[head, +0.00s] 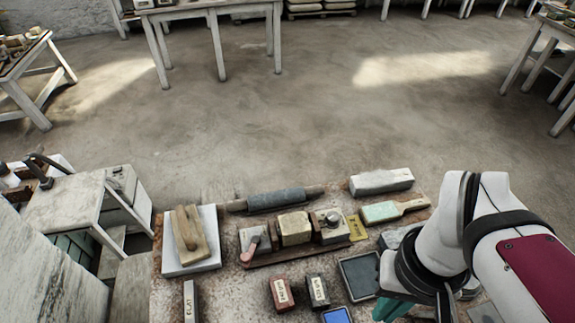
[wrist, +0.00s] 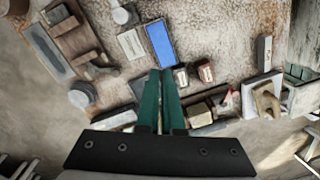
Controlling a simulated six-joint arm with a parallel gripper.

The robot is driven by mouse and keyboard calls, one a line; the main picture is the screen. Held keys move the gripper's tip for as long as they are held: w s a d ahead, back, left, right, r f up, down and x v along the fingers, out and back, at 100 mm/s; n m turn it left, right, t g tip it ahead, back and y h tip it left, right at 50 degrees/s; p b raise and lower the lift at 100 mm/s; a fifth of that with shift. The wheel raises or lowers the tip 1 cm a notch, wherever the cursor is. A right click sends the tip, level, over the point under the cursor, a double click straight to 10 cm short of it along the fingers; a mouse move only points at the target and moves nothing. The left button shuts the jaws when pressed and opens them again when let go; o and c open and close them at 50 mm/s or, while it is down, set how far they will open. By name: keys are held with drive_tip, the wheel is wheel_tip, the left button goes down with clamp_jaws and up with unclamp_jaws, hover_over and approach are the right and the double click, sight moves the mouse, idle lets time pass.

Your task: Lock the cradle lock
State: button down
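The cradle is a wooden base carrying several blocks, in the middle of the bench in the head view. A small pinkish-red lever (head: 252,249), which looks like the cradle lock, is on the pale block (head: 255,238) at its left end. A beige block (head: 294,228) and a block with a round metal knob (head: 333,219) stand to its right. In the wrist view the red lever (wrist: 226,103) lies right of my fingers. My gripper (wrist: 161,71) has green fingers with tips close together and nothing between them. In the head view it is mostly hidden at the lower right.
A blue pad (wrist: 160,43) lies beyond my fingertips. Two small labelled blocks, one red (head: 282,293) and one dark (head: 317,290), stand in front of the cradle. A grey roller (head: 276,199) lies behind it. A float on a white slab (head: 191,254) lies left.

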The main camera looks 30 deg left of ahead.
drive_tip(key=w+a+f+n+t+h, duration=0.1)
drive_tip(key=w+a+n+h, duration=0.15)
drive_tip(key=a+n, duration=1.05)
drive_tip(key=s+a+f+n+t, duration=0.1)
drive_tip(key=s+a+n, duration=0.2)
drive_tip(key=a, duration=0.3)
drive_tip(key=s+a+f+n+t, duration=0.1)
drive_tip(key=s+a+f+n, duration=0.1)
drive_tip(key=a+n, duration=0.3)
drive_tip(key=s+a+f+n, duration=0.2)
drive_tip(key=a+n, duration=0.3)
drive_tip(key=a, duration=0.4)
drive_tip(key=shift+s+a+f+t+y, duration=0.25)
drive_tip(key=shift+s+t+y, duration=0.15)
drive_tip(key=shift+s, duration=0.45)
approach(251, 249)
drive_tip(key=shift+s+f, duration=1.65)
drive_tip(key=shift+f, duration=0.65)
drive_tip(key=shift+d, duration=0.4)
